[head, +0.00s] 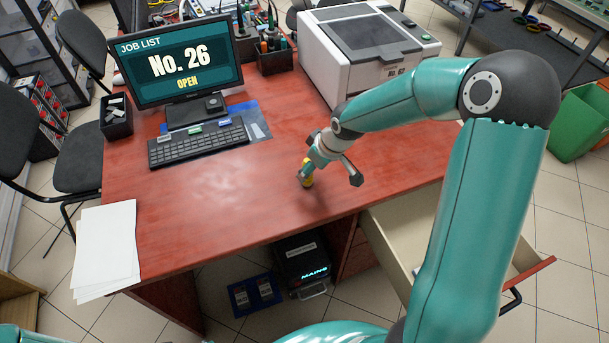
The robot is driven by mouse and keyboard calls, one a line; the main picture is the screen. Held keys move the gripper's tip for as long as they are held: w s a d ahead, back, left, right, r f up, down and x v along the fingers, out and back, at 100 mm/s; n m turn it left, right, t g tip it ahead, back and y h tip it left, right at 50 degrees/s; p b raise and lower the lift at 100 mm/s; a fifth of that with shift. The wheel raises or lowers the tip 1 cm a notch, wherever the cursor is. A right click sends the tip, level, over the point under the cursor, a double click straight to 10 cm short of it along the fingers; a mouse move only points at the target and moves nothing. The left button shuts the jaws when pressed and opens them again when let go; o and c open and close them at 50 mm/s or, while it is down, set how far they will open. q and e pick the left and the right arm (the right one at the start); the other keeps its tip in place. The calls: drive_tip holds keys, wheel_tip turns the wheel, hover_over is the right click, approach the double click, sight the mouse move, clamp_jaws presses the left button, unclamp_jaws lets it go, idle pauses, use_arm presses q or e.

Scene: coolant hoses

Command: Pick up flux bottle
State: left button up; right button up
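A small yellow bottle (308,181), which looks like the flux bottle, stands on the red desk (240,215) near its middle. My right gripper (330,176) is above the desk beside the bottle, with its fingers spread apart. One finger is close in front of the bottle and hides part of it; I cannot tell whether they touch. The other finger is to the right, over bare desk. My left gripper is not in view.
A monitor (178,65), keyboard (198,142) and pen holder (274,55) stand at the back left. A white machine (365,45) stands behind my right arm. Papers (106,245) lie at the left. A drawer (395,235) stands open at the right. The desk's front middle is clear.

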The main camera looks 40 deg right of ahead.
drive_tip(key=shift+x, duration=2.8)
clamp_jaws()
